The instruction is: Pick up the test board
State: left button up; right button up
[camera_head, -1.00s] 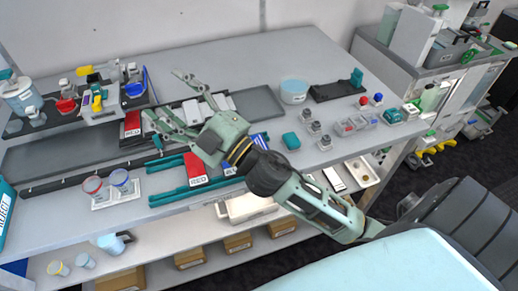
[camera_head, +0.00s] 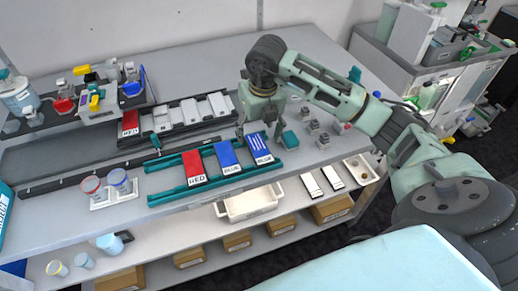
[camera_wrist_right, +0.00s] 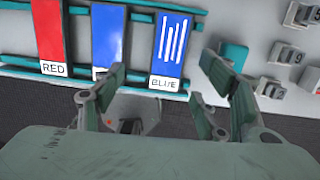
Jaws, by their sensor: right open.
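Three boards lie side by side on a teal rack (camera_head: 160,160) on the bench: a red board (camera_head: 194,167) labelled RED, a plain blue board (camera_head: 227,157) labelled BLUE, and a blue board with white stripes (camera_head: 258,150) labelled BLUE. Which of them is called the test board is not marked. My right gripper (camera_head: 259,136) is open and empty, pointing down at the striped board's far end in the head view. In the right wrist view, its fingers (camera_wrist_right: 164,70) stand apart, one on each side of the striped board (camera_wrist_right: 173,40). Contact cannot be told. My left gripper is not in view.
A teal block (camera_head: 290,139) and several small grey blocks (camera_head: 312,126) sit close right of the striped board. Behind, a dark tray (camera_head: 140,137) holds a red board and several pale ones. Two cups (camera_head: 119,181) stand at the front left. A lower shelf carries boxes.

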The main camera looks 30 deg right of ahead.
aim_at(259, 148)
jog(key=shift+d+h, duration=0.3)
jog(key=shift+d, duration=0.3)
jog(key=shift+f, duration=0.35)
jog(key=f+p, duration=0.1)
jog(key=f, duration=0.1)
jog(key=f+p, duration=0.1)
jog(key=f, duration=0.1)
jog(key=w+f+p, duration=0.1)
jog(key=f, duration=0.1)
jog(key=shift+f, duration=0.4)
jog(key=shift+c, duration=0.6)
jog(key=c, duration=1.1)
